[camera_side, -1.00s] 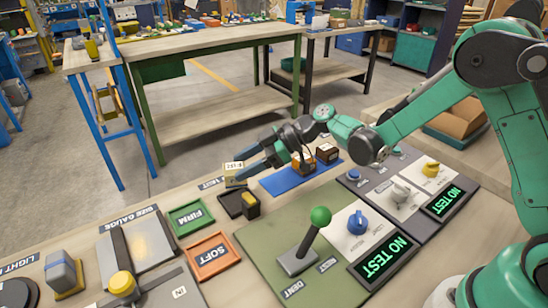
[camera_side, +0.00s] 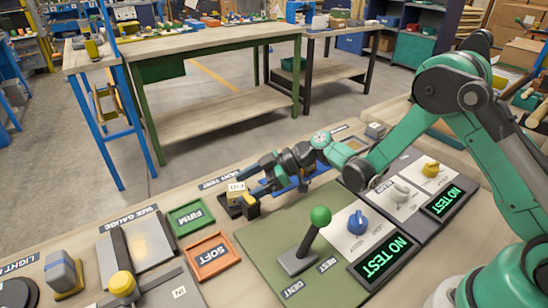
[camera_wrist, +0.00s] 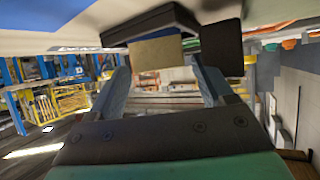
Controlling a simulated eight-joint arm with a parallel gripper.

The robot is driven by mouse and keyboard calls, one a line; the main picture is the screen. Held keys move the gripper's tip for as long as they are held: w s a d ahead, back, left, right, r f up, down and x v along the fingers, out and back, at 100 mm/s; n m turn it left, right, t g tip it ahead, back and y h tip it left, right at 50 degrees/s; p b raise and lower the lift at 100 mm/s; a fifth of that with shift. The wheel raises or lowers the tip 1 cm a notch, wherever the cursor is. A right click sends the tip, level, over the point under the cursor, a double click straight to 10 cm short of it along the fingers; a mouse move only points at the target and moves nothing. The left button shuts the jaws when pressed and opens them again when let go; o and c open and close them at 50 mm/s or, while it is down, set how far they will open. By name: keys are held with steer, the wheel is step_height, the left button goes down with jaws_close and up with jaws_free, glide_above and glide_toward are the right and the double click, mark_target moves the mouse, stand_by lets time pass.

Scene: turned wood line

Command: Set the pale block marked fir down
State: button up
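The pale block marked FIR (camera_side: 237,188) stands at the dark tray (camera_side: 228,209) in the side view, next to a dark block with a yellow face (camera_side: 251,208). My gripper (camera_side: 254,184) is just right of the pale block, low over the table. In the wrist view, the pale block (camera_wrist: 155,53) shows against the dark tray (camera_wrist: 150,20), just beyond the two fingertips. The fingers (camera_wrist: 162,68) are spread, with a gap visible at the right one. A black block (camera_wrist: 222,47) stands beside it. The pale block's base is not clear to see.
The green FIRM tray (camera_side: 190,216) and orange SOFT tray (camera_side: 212,257) lie left and in front. A green-knobbed lever (camera_side: 308,240) rises from the green panel (camera_side: 262,236). The blue mat (camera_side: 272,188) is mostly hidden behind my arm.

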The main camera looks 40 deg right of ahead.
steer(key=shift+o, duration=0.3)
steer(key=shift+d+r, duration=0.1)
steer(key=shift+r, duration=0.1)
steer(key=v, duration=1.2)
steer(key=s+d+r+m+t+h, duration=0.1)
steer(key=s+r+m+h, duration=0.4)
steer(key=s+m+h, duration=0.6)
steer(key=shift+d+r+m+t, duration=0.35)
steer(key=shift+m+t, duration=0.15)
steer(key=shift+m, duration=0.5)
